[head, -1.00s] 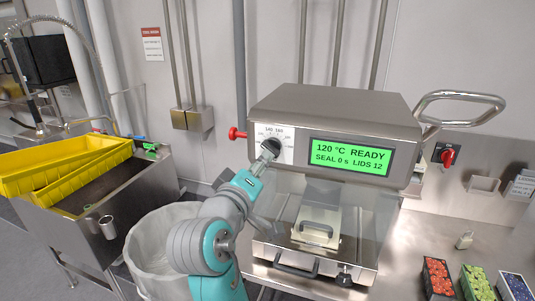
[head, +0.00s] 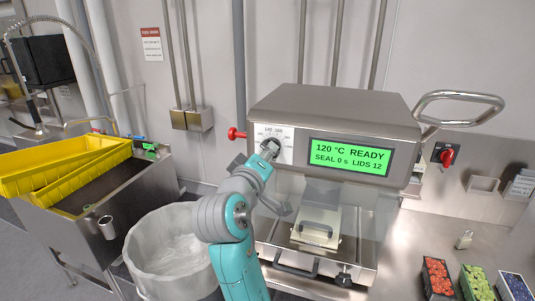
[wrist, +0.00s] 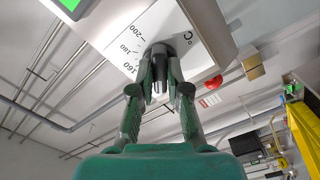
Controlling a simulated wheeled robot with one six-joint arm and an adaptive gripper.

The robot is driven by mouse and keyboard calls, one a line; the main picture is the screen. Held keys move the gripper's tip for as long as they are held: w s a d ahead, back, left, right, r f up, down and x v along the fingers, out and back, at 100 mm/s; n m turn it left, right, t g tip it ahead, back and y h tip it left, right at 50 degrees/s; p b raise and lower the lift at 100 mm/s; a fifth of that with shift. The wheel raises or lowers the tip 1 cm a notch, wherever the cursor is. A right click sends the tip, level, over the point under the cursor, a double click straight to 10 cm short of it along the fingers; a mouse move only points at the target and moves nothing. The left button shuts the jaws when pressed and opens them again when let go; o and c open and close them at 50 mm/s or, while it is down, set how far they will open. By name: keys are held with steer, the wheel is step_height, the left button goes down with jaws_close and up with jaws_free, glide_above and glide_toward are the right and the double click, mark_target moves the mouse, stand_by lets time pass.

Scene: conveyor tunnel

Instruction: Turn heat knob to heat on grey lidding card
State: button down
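The black heat knob (wrist: 158,62) sits on a white dial plate with a °C scale, and also shows in the head view (head: 271,146) on the sealer's front. My gripper (wrist: 161,78) has one finger on each side of the knob and looks closed on it. The fingers partly hide the knob, so its pointer cannot be read. The green display (head: 350,156) beside it reads 120 °C READY, SEAL 0 s, LIDS 12. A small card (head: 522,186) is on the wall at the right edge; its text is too small to read, and I cannot tell whether it is the lidding card.
The steel sealer (head: 335,108) has a red knob on its left and a looped handle (head: 460,97) on its right. A bin (head: 150,240) stands left of my arm, near a sink with yellow trays (head: 65,168). Fruit punnets (head: 437,280) sit at lower right.

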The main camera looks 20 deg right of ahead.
steer(key=shift+m, duration=3.5)
steer(key=c, duration=1.1)
jaws_free()
steer(key=shift+c, duration=0.2)
steer(key=v, duration=1.2)
steer(key=shift+f, duration=0.1)
